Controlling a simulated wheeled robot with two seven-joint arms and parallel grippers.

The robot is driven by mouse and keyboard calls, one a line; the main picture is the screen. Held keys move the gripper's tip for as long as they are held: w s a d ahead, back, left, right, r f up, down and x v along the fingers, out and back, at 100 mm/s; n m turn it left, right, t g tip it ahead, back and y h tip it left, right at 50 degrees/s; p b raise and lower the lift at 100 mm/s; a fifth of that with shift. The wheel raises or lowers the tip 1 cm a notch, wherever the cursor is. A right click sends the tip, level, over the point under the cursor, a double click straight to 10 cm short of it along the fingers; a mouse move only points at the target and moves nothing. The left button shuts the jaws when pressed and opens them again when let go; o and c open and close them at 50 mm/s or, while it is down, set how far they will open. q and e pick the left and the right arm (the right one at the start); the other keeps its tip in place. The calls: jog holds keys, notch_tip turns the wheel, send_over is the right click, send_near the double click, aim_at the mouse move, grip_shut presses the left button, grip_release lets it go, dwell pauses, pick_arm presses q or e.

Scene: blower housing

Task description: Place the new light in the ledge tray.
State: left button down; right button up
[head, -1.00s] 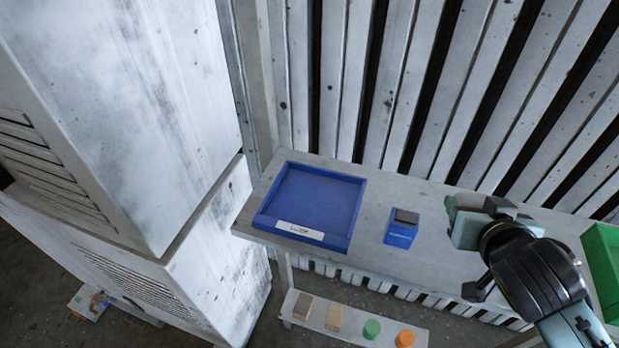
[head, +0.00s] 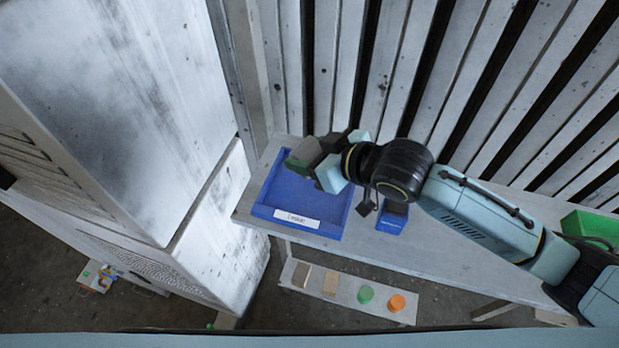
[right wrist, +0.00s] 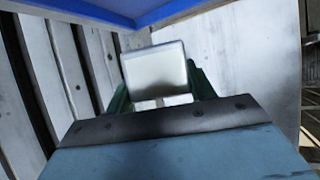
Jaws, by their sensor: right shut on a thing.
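The ledge tray (head: 334,226) is a shallow blue tray with a white label on its front rim, at the left end of a grey shelf. My right gripper (head: 306,158) is over the tray's back part, shut on a pale grey block, which I take as the new light (head: 308,149). In the right wrist view the light (right wrist: 155,68) sits between the dark green fingers, and the tray's blue edge (right wrist: 155,12) shows at the top. The gap between light and tray floor cannot be told. My left gripper is not in view.
A small blue holder (head: 391,219) stands right of the tray, partly behind my right arm. A green bin (head: 590,225) is at the far right. A lower shelf (head: 345,292) bears several small blocks and discs. A tall white housing (head: 110,90) stands close on the left.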

aim_at(310, 189)
notch_tip(310, 189, down, 8)
jog(key=shift+r+b, duration=0.1)
jog(key=shift+b, duration=0.2)
jog(key=o, duration=1)
jog(key=shift+s+d+r, duration=0.1)
jog(key=shift+d, duration=0.05)
jog(key=v, duration=1.1)
jog(key=shift+s+d+r+p, duration=0.15)
jog(key=shift+s+d+p, duration=0.05)
jog(key=shift+s+p, duration=0.1)
